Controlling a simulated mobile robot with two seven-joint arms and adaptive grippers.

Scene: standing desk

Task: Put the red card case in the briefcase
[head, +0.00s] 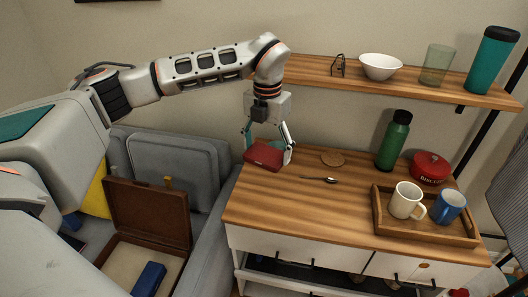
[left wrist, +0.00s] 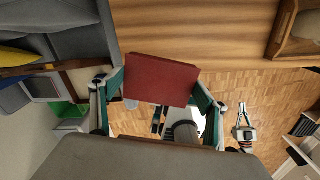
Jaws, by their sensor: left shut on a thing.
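The red card case (head: 263,156) is held by my left gripper (head: 266,143) above the left end of the wooden cabinet top. In the left wrist view the red card case (left wrist: 160,80) sits between the two fingers of my left gripper (left wrist: 160,88), which touch its sides. The brown briefcase (head: 148,211) stands open on the grey sofa, left of and below the gripper. Its lid is raised and a blue object (head: 149,279) lies in its pale interior. A small grey-and-black part in the left wrist view may be my right gripper (left wrist: 243,130); its jaws are unclear.
A shelf (head: 400,84) runs behind. The sofa (head: 214,215) adjoins the cabinet's left side.

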